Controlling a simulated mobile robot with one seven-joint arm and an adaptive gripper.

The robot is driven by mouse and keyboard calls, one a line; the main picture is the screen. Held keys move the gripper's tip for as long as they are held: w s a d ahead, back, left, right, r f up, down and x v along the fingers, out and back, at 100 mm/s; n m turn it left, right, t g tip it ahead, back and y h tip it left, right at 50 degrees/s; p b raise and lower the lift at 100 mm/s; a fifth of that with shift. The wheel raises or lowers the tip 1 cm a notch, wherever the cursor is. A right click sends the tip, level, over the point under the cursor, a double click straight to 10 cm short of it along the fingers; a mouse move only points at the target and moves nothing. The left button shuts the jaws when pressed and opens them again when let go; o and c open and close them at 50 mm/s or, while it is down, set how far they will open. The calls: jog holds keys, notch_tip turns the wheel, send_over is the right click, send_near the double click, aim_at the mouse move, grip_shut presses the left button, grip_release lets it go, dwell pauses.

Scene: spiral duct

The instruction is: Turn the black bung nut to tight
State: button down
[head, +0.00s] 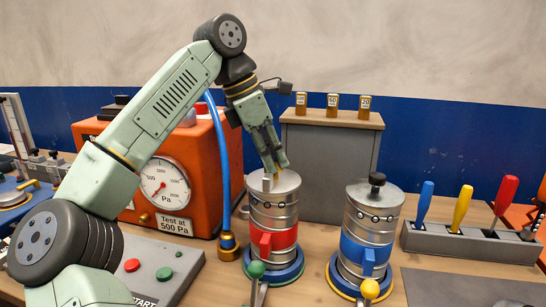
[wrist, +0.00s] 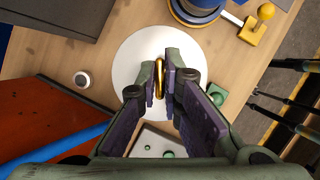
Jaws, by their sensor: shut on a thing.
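A black knob-like nut (head: 377,179) stands on the lid of the blue-banded metal canister (head: 368,234) at the right. My gripper (head: 281,166) is apart from it, above the lid of the red-banded canister (head: 274,222) to its left. In the wrist view my gripper (wrist: 162,88) is shut on a thin gold ring-like piece (wrist: 159,76), with the pale round lid (wrist: 128,61) below. Whether the gold piece is attached to the lid is hidden by the fingers.
An orange test box (head: 205,160) with a gauge and a blue hose (head: 223,165) stand at the left. A grey cabinet (head: 330,160) is behind. A rack (head: 470,243) of coloured-handled tools is at the right. Green and yellow-knobbed levers (head: 370,289) sit in front of the canisters.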

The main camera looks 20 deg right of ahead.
dwell(0.4)
jog(key=c, duration=1.7)
grip_release()
